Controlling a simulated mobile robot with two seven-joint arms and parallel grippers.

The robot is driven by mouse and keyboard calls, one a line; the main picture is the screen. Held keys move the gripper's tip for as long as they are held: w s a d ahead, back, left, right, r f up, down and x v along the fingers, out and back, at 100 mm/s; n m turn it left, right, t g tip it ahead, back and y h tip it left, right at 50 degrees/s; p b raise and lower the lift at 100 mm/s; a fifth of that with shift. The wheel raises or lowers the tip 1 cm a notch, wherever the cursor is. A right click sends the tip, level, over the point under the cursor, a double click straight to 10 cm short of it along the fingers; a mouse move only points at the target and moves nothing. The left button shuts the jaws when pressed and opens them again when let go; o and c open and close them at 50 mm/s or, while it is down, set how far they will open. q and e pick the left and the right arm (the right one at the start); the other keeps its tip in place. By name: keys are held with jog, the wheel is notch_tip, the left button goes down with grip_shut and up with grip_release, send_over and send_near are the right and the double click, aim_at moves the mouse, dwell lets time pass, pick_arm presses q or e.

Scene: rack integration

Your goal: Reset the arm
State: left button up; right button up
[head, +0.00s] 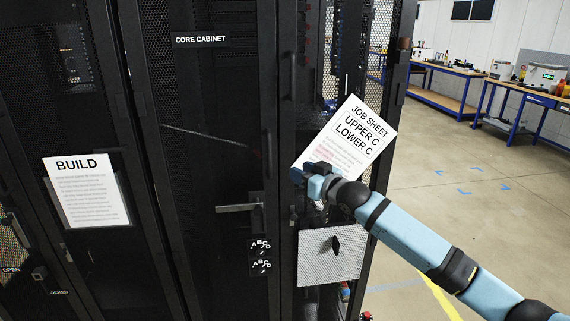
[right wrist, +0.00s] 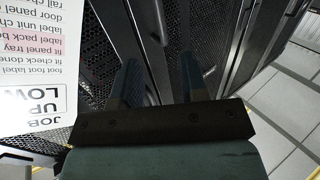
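My right arm comes in from the right in the head view, its links light blue. My right gripper (head: 306,174) is in front of the cabinet's right part, overlapping the lower left edge of a white job sheet (head: 348,138). In the right wrist view the two dark fingers of my right gripper (right wrist: 167,80) stand apart with nothing between them. The job sheet (right wrist: 32,60) shows there at the left, beside the fingers. Whether they touch it cannot be told. My left gripper is not in view.
The black core cabinet (head: 212,110) with a door handle (head: 238,208) fills the middle. A build sheet (head: 87,190) hangs at the left. A perforated light panel (head: 330,256) is below my gripper. Open floor (head: 460,190) and blue workbenches (head: 440,86) lie to the right.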

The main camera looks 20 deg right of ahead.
jog(key=s+a+f+m+g+h+p, duration=0.1)
jog(key=s+a+f, duration=0.2)
jog(key=s+f, duration=0.75)
jog(key=s+a+f+g+h, duration=0.1)
jog(key=s+a+f, duration=0.2)
jog(key=s+f, duration=0.75)
jog(key=s+d+f+g+h, duration=0.1)
jog(key=s+f, duration=0.6)
jog(key=s, duration=0.4)
jog(key=s+d+f+m+g+h+p, duration=0.1)
jog(key=s+f+g+h, duration=0.1)
jog(key=s+f, duration=0.5)
jog(key=s, duration=0.4)
jog(key=shift+s+f, duration=0.3)
jog(key=shift+f, duration=0.05)
jog(key=shift+d, duration=0.1)
